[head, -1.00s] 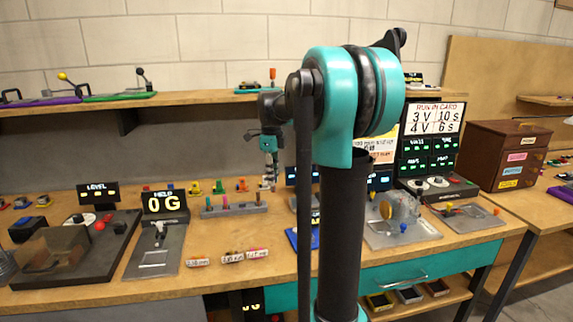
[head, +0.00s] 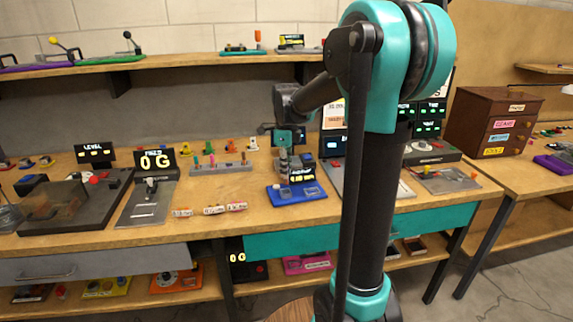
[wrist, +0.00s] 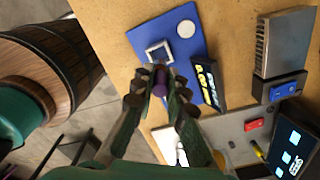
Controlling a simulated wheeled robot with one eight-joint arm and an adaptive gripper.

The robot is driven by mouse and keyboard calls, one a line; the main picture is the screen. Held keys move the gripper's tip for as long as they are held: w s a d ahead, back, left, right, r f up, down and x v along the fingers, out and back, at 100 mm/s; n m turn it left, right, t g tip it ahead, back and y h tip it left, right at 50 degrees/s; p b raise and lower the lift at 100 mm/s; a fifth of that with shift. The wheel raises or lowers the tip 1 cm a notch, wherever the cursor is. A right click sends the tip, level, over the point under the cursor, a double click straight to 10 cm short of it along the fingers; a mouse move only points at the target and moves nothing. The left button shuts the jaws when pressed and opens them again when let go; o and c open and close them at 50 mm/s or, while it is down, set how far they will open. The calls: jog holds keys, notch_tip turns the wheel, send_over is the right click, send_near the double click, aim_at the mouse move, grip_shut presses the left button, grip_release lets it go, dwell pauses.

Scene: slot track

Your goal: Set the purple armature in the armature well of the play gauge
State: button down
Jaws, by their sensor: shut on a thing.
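The purple armature (wrist: 160,80) is held between the fingertips of my gripper (wrist: 160,92) in the wrist view. The play gauge is a blue plate (wrist: 186,54) with a round white disc, a dark lit display and a pale square-rimmed armature well (wrist: 158,52). In the wrist picture the armature's tip appears just below the well's rim; I cannot tell its height or whether it touches. In the head view my gripper (head: 284,165) points down behind or above the play gauge (head: 284,197), and the armature cannot be made out there.
A grey rack (head: 220,166) with coloured pegs stands left of the gauge. A 0 G scale (head: 150,200) is further left. A grey tray (wrist: 225,130) with red and yellow parts lies beside the gauge. Small labelled blocks (head: 212,210) lie along the front.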

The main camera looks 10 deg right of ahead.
aim_at(286, 184)
jog(key=shift+f, duration=2.45)
jog(key=shift+f, duration=0.15)
jog(key=c, duration=1.5)
grip_release()
jog(key=shift+o, duration=0.2)
notch_tip(286, 184, up, 12)
jog(key=shift+f, duration=0.15)
jog(key=s+f+n, duration=0.3)
jog(key=s+d+f+n+t, duration=0.1)
jog(key=s+f+n, duration=0.2)
jog(key=n, duration=0.1)
jog(key=s+d+f+n+t, duration=0.1)
jog(key=s+f+n, duration=0.2)
jog(key=f+n, duration=0.1)
jog(key=shift+s+d, duration=0.2)
jog(key=shift+s, duration=0.2)
jog(key=s+d+f+n+t, duration=0.1)
jog(key=s+f+n+t, duration=0.1)
jog(key=s+f+n, duration=0.8)
jog(key=s+n, duration=0.2)
jog(key=n, duration=0.1)
jog(key=shift+d, duration=0.35)
